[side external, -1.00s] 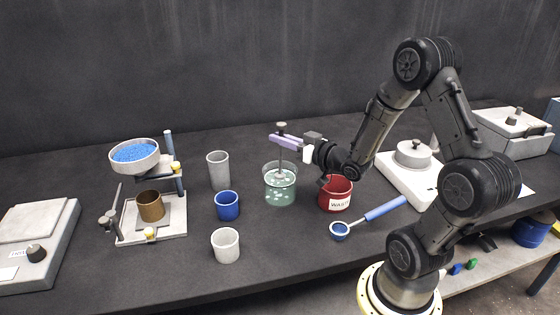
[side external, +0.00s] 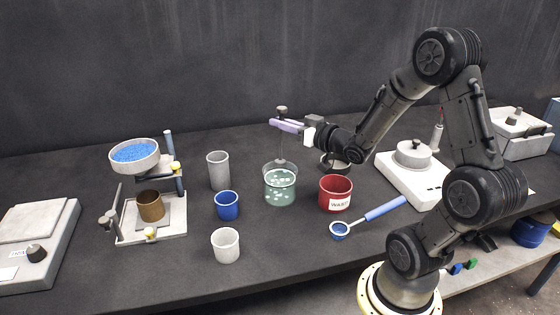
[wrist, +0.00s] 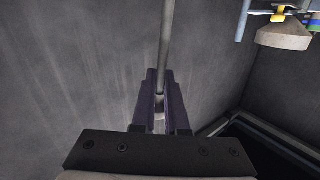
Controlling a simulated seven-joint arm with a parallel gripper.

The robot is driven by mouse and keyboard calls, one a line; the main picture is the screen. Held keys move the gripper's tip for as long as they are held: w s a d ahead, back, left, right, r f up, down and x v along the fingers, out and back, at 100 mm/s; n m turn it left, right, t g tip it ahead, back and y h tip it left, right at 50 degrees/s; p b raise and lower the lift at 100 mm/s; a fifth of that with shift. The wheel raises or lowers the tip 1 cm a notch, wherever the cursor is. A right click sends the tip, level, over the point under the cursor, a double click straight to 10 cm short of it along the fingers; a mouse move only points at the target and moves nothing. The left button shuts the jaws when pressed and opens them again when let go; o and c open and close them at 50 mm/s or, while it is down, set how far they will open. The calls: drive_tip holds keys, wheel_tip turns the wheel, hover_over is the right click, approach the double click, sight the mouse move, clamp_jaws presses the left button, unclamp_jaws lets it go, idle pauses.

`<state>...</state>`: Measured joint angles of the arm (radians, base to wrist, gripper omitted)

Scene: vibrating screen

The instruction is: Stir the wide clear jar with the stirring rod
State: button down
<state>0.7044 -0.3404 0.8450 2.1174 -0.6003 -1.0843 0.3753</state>
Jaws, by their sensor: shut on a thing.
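The wide clear jar (side external: 280,192) stands upright mid-table and holds greenish liquid with pale pieces in it. My gripper (side external: 287,125) is above the jar, its purple fingers shut on the stirring rod (side external: 281,144). The rod hangs about upright, its grey knob above the fingers. Its lower part comes down to the jar's mouth; I cannot clearly tell whether its tip is inside the jar. In the wrist view the rod (wrist: 166,40) runs up from between the fingers (wrist: 160,105).
A red waste cup (side external: 335,195) stands right of the jar. A blue cup (side external: 227,206), a grey cup (side external: 218,172) and a white cup (side external: 225,246) stand left. A blue-handled scoop (side external: 384,209) lies in front right. A sieve stand (side external: 150,232) is further left.

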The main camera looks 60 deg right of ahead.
sight(281, 107)
drive_tip(key=shift+r, duration=2.5)
drive_tip(key=w+a+f+n+y, duration=0.2)
drive_tip(key=w+a+f+y, duration=0.1)
drive_tip(key=w+a+f, duration=0.8)
drive_tip(key=w+f, duration=0.1)
drive_tip(key=w, duration=0.3)
drive_tip(key=shift+a+f, duration=0.15)
drive_tip(key=shift+f, duration=0.1)
